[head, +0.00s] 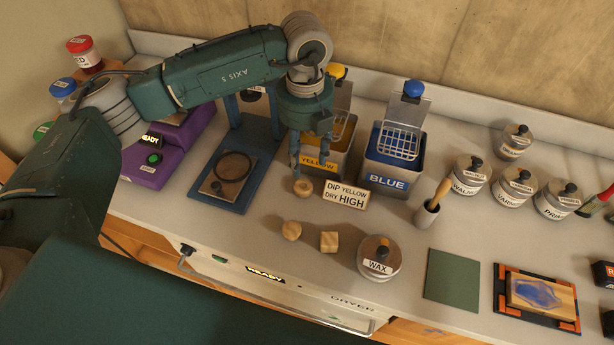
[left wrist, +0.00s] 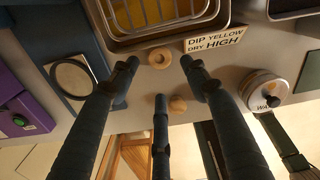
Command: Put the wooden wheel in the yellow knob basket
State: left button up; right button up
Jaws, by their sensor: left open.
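The wooden wheel (head: 302,187), a small pale disc with a centre hole, lies flat on the counter in front of the yellow tank (head: 319,163). In the left wrist view the wheel (left wrist: 160,58) shows between the fingertips, apart from them. My left gripper (head: 309,168) is open and empty, pointing down above the wheel; its spread fingers (left wrist: 160,72) show in the wrist view. The yellow knob (head: 337,71) rises behind my wrist. Its wire basket (left wrist: 155,12) is in the tank at the top of the wrist view; in the head view my gripper hides much of it.
A "DIP YELLOW DRY HIGH" sign (head: 346,195) stands right of the wheel. A round wooden piece (head: 291,230) and a wooden block (head: 329,241) lie nearer the front. A wax tin (head: 379,258), blue tank (head: 391,177) and blue stand (head: 233,190) are around. Bare counter separates them.

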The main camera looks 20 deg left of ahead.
aim_at(303, 185)
pick_arm(q)
jog(key=f, duration=0.2)
jog(key=f+p, duration=0.1)
jog(key=shift+s+f, duration=0.35)
jog(key=shift+s, duration=0.05)
jog(key=shift+f, duration=0.35)
jog(key=f+p, duration=0.3)
jog(key=f, duration=0.2)
jog(key=shift+a, duration=0.2)
jog(key=shift+f, duration=0.4)
pick_arm(e)
jog(key=r, duration=0.1)
jog(key=s+r, duration=0.1)
jog(key=r, duration=0.2)
jog(key=shift+s+a+r, duration=0.1)
jog(key=shift+s+r, duration=0.15)
jog(key=shift+s, duration=0.1)
pick_arm(q)
jog(key=shift+w, duration=0.1)
jog(key=shift+c, duration=0.5)
pick_arm(e)
jog(key=shift+s, duration=0.15)
pick_arm(q)
jog(key=c, duration=0.6)
pick_arm(e)
jog(key=shift+s, duration=0.2)
jog(key=shift+f, duration=0.1)
